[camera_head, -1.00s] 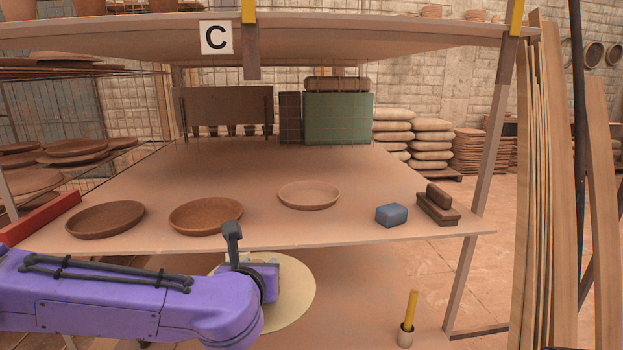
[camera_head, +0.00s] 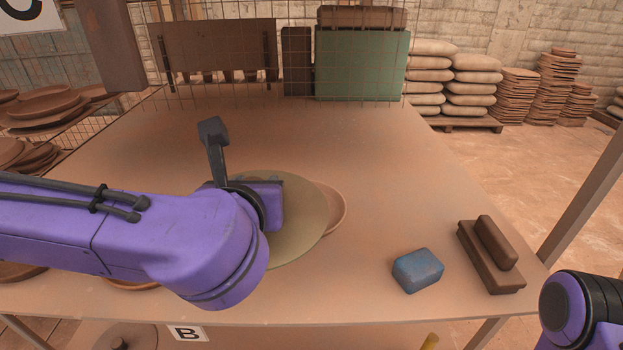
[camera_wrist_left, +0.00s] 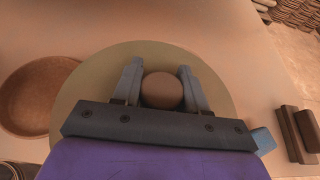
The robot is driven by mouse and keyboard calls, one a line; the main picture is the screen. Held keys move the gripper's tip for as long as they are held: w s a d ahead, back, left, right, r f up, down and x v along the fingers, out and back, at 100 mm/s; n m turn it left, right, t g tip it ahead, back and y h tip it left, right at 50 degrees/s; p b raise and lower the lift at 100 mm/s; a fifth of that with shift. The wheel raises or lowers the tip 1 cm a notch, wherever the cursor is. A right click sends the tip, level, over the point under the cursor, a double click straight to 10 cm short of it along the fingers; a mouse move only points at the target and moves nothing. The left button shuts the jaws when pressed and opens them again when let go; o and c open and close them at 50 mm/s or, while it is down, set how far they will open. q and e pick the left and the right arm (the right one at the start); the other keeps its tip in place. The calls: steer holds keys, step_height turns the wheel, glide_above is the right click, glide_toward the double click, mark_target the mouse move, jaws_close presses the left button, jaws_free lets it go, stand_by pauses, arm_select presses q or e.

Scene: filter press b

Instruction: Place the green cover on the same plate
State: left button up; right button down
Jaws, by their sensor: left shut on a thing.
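The cover (camera_head: 300,222) is a flat, round, olive-green disc with a brown knob (camera_wrist_left: 162,91). My left gripper (camera_wrist_left: 160,72) is shut on the knob, with a finger on each side. In the head view my wrist hides the fingers and the cover's left part. The cover is over a shallow clay plate (camera_head: 337,207), whose right rim shows past the cover's edge. Whether cover and plate touch, I cannot tell. In the wrist view the cover hides that plate; another brown plate (camera_wrist_left: 30,97) lies to its left. My right gripper is out of view.
A blue block (camera_head: 418,270) and a stepped brown block (camera_head: 490,257) stand right of the cover on the shelf board (camera_head: 390,170). A wire grid with a green panel (camera_head: 361,65) stands at the back. A tag B (camera_head: 188,333) is on the front edge.

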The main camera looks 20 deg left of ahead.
mark_target(264, 177)
arm_select(q)
steer(key=x, duration=0.5)
steer(key=shift+r, duration=0.1)
steer(key=p, duration=0.2)
steer(key=r+p, duration=0.1)
steer(key=p, duration=0.1)
steer(key=shift+w+a+r, duration=0.1)
steer(key=shift+w+r, duration=0.1)
steer(key=shift+w, duration=0.2)
steer(key=w+f+p, duration=0.1)
steer(key=p, duration=0.6)
steer(key=shift+w+a+p, duration=0.1)
steer(key=shift+a+p, duration=0.05)
steer(key=shift+p, duration=0.2)
steer(key=w+f, duration=0.2)
steer(key=w+a+f, duration=0.1)
steer(key=w+f, duration=0.1)
steer(key=f, duration=0.1)
steer(key=w+f, duration=0.2)
steer(key=shift+w+a+f+p, duration=0.15)
steer(key=shift+w+a+p, duration=0.05)
steer(key=shift+a+p, duration=0.1)
steer(key=shift+w+f, duration=0.2)
steer(key=shift+f, duration=0.05)
step_height(264, 177, down, 3)
steer(key=shift+w+a+f, duration=0.1)
steer(key=shift+f, duration=0.1)
steer(key=shift+w+f, duration=0.1)
steer(key=shift+f, duration=0.2)
steer(key=o, duration=1.2)
